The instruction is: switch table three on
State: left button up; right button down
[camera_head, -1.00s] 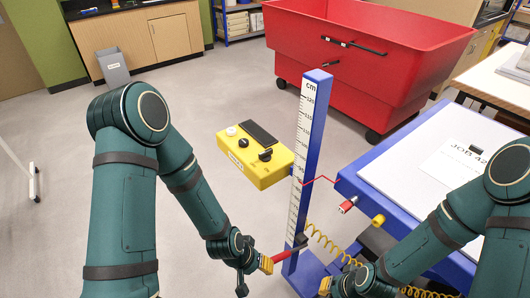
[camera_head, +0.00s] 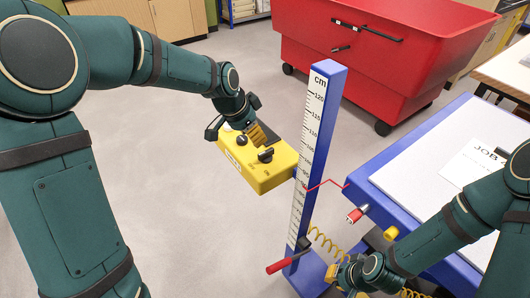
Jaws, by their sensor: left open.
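The yellow control box (camera_head: 258,180) sits beside the blue post with a cm scale (camera_head: 316,150). Two black knobs show on its top, one at the left (camera_head: 242,140) and one at the right (camera_head: 266,154). My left gripper (camera_head: 238,134) is open over the box's far left part and hides the white button there. Whether it touches the box I cannot tell. My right gripper (camera_head: 338,275) is low by the yellow coiled cord (camera_head: 322,240); its fingers are too small to read. A blue-edged table (camera_head: 372,200) with a white top stands at the right.
A red-handled lever (camera_head: 283,263) sticks out low on the post. A red knob (camera_head: 356,214) and a yellow knob (camera_head: 391,233) are at the table's near edge. A red wheeled bin (camera_head: 370,70) stands behind. The floor left of the box is clear.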

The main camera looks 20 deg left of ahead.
aim_at(264, 152)
pick_arm(q)
jog(key=b+x, duration=0.1)
jog(key=x, duration=0.9)
jog(key=shift+w+f, duration=0.25)
jog(key=shift+f, duration=0.05)
grip_shut()
